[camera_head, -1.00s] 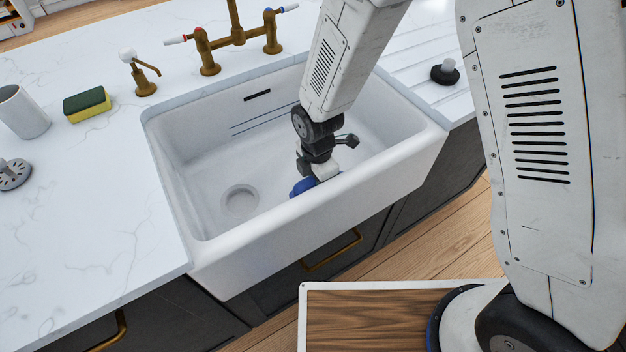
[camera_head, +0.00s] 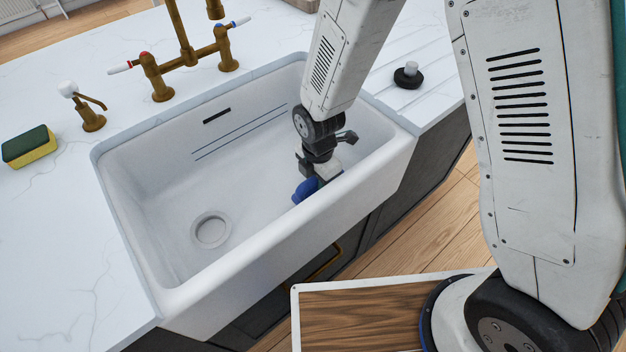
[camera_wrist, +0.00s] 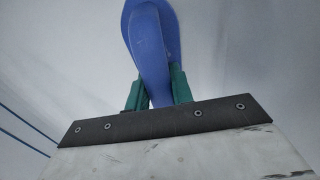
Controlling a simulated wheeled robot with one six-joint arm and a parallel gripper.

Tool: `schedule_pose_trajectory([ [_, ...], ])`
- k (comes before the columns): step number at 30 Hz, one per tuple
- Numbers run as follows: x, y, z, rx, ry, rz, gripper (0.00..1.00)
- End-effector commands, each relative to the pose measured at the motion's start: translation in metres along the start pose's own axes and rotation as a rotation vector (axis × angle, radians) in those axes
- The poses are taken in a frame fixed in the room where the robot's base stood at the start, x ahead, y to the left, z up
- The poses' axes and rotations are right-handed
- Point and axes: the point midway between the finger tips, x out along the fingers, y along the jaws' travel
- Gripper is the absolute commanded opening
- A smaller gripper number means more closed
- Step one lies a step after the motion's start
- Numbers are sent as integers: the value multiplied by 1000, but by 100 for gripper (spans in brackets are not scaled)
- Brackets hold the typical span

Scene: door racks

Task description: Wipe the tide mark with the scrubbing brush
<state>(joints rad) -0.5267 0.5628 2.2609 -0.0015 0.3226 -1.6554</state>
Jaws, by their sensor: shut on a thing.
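My gripper (camera_wrist: 158,90) is shut on the blue scrubbing brush (camera_wrist: 150,45), with a green finger on each side of its handle in the wrist view. In the head view the blue brush (camera_head: 304,191) shows low inside the white sink, near its front wall. Its bristles are hidden, and I cannot tell whether they touch the sink. The tide mark (camera_head: 240,132) is a pair of thin dark blue lines along the sink's back wall, apart from the brush. Part of the lines (camera_wrist: 25,135) also shows at the left of the wrist view.
The white sink (camera_head: 125,235) has a round drain (camera_head: 211,230) at its left. Brass taps (camera_head: 188,62), a soap dispenser (camera_head: 88,108) and a sponge (camera_head: 29,146) stand on the counter. A black plug (camera_head: 408,76) lies on the right drainer. The sink's middle is free.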

Motion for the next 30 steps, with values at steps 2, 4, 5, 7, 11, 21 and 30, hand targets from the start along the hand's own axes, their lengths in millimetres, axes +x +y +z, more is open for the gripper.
schedule_pose_trajectory([
  [2, -11, 2, -1, -1, 0, 5, 0],
  [4, -27, 2, -2, -3, -1, 6, 0],
  [5, -27, 1, -3, -3, 0, 3, 0],
  [7, -33, 1, -3, -4, 0, 2, 0],
  [11, -45, 1, -4, -5, 0, 2, 0],
  [21, -75, 1, -3, -4, 0, 2, 0],
  [30, -82, 0, -4, -5, 0, 0, 0],
])
